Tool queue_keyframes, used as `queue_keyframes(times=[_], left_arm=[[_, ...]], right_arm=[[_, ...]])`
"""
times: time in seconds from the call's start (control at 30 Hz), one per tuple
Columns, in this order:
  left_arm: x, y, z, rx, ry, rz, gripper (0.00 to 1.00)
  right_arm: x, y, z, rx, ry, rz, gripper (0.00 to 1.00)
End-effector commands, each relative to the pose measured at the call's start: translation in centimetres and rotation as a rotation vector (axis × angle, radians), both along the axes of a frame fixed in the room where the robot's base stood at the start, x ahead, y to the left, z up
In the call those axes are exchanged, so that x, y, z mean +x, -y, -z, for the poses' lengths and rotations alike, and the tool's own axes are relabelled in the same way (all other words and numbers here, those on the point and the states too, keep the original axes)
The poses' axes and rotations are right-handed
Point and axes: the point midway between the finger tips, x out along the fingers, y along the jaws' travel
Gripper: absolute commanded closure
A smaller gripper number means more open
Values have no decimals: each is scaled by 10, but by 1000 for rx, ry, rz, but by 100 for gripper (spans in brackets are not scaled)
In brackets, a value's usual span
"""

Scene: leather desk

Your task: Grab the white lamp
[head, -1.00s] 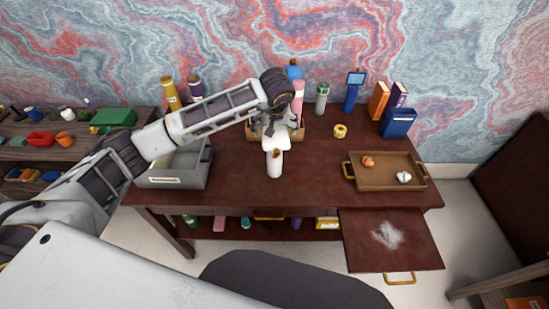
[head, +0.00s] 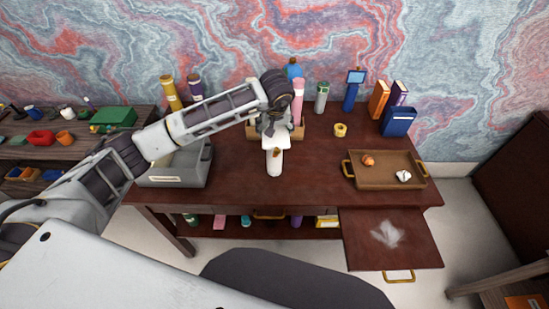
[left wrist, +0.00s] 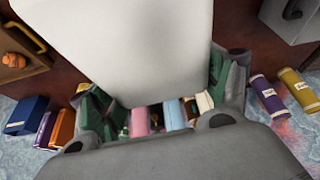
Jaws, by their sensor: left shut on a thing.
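The white lamp (head: 274,162) stands upright at the middle of the dark desk in the head view, with a flat white top part and a round white lower part. My left gripper (head: 271,127) reaches it from behind and above and is shut on its upper part. In the left wrist view the lamp (left wrist: 150,45) fills the top middle as a large white shape between the green-padded fingers of my left gripper (left wrist: 155,95). I cannot tell whether its base touches the desk. My right gripper is in neither view.
A grey bin (head: 180,168) stands left of the lamp under my arm. A brown tray (head: 386,183) with small items is at right, and a yellow roll (head: 340,130) lies behind. Bottles and books line the back. An open drawer (head: 390,250) juts out at front right.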

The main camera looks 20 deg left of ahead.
Motion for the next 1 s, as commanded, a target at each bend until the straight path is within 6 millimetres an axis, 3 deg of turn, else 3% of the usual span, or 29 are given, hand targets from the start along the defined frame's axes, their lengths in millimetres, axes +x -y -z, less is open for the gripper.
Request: queue_keyframes(times=[0.03,0.23,0.67,1.0], left_arm=[[0,0,0,0,0,0,54],[0,0,0,0,0,0,80],[1,0,-5,0,3,-1,80],[1,0,-33,-1,6,-1,80]], right_arm=[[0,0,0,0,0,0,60],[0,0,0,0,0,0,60],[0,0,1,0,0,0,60],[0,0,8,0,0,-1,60]])
